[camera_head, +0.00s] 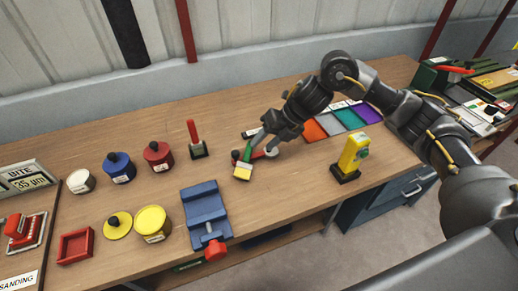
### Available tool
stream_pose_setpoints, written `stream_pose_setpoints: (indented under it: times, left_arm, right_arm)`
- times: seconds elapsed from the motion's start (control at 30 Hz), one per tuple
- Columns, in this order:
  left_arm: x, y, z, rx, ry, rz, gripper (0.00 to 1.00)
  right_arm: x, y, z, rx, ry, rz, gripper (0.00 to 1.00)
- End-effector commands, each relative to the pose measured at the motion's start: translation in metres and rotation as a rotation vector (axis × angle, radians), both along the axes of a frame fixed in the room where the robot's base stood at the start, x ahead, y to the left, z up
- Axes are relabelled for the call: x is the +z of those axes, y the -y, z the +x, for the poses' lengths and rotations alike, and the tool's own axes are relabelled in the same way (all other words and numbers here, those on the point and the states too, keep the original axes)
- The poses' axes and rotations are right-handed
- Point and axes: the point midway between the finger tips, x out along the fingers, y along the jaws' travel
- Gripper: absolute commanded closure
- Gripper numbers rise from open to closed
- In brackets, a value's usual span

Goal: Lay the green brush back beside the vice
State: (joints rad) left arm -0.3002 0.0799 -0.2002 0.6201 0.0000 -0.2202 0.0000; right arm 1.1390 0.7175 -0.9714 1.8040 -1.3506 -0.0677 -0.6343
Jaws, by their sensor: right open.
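The green brush (244,164), with a green handle and a pale yellow head, is on the wooden bench, right of and behind the blue vice (205,212). The vice has a red handle at its front end. My right gripper (260,145) is open at the brush, with its fingers pointing down and left near the handle. The fingers partly hide the handle, and I cannot tell whether they touch it. My left gripper is not in view.
A yellow device (352,157) on a black base stands right of the brush. Coloured sheets (340,120) lie behind it. A red-handled tool (195,139), blue (118,168), red (158,156) and yellow (152,224) pots, and a red tray (75,246) stand left.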

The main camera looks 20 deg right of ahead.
Motion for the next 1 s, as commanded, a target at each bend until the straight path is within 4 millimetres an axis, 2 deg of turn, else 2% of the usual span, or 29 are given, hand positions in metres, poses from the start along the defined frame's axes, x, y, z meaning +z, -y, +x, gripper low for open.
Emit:
stream_pose_setpoints:
  times: [0.2, 0.4, 0.6, 1.0]
  left_arm:
    - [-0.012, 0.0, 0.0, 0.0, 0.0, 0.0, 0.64]
    - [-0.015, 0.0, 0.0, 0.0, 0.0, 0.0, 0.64]
    - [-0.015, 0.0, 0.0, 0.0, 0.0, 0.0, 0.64]
    - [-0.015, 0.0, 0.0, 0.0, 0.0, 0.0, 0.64]
  right_arm:
    - [0.037, 0.026, -0.007, -0.002, 0.004, -0.001, 0.57]
    - [0.06, 0.041, -0.012, -0.002, 0.002, -0.002, 0.57]
    - [0.068, 0.045, -0.014, 0.0, 0.0, -0.001, 0.57]
    - [0.067, 0.045, -0.014, -0.001, -0.001, -0.001, 0.57]
